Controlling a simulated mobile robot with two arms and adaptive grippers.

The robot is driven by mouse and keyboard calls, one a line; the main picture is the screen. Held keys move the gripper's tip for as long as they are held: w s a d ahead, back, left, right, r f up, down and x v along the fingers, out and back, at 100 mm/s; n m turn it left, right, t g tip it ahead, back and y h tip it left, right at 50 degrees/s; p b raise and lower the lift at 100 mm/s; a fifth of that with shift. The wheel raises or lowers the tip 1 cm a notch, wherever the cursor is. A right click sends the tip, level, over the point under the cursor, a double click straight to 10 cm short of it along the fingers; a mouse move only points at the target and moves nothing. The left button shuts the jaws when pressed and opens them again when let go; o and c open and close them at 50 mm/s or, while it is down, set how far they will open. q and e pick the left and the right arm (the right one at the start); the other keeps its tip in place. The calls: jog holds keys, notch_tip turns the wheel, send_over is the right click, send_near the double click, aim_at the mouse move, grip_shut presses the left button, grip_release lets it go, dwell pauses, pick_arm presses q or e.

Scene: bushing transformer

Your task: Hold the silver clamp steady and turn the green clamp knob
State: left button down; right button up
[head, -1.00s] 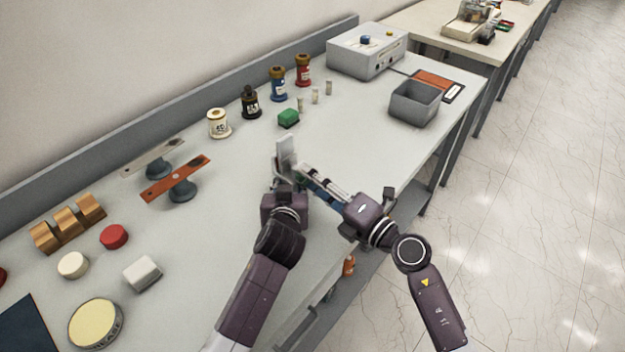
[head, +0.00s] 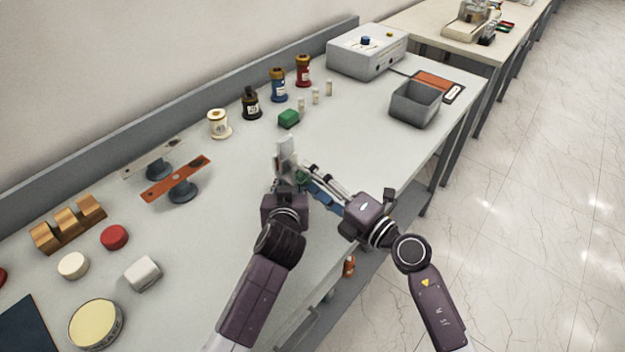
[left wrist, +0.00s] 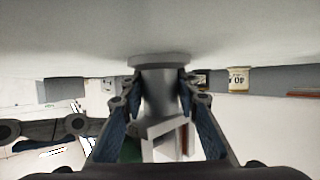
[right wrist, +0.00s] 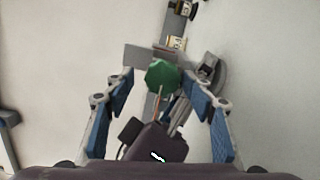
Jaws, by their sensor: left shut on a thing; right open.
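The silver clamp (head: 285,150) stands at the front part of the bench. My left gripper (head: 287,182) is shut on it; the left wrist view shows the fingers on both sides of its grey post (left wrist: 160,92). The green clamp knob (right wrist: 163,76) is in the middle of the right wrist view, and a bit of it shows in the head view (head: 302,178). My right gripper (head: 316,180) is open, its blue-padded fingers to either side of the knob and apart from it in the right wrist view. The fingers partly hide the clamp in the head view.
A green block (head: 288,118), several bushings such as the black one (head: 251,103), and an orange bar on a stand (head: 176,180) lie farther back. A grey bin (head: 416,102) stands at the right. Bench surface around the clamp is clear.

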pick_arm(q)
jog(key=shift+s+f, duration=0.1)
jog(key=shift+f, duration=0.25)
pick_arm(e)
jog(key=shift+s+f, duration=0.1)
jog(key=shift+f, duration=0.1)
jog(key=shift+s+d, duration=0.25)
jog(key=shift+d, duration=0.05)
jog(key=v, duration=0.7)
jog(key=shift+s+d+r, duration=0.1)
jog(key=shift+s+r, duration=0.05)
jog(key=shift+r, duration=0.05)
pick_arm(q)
jog(key=c, duration=1.4)
grip_release()
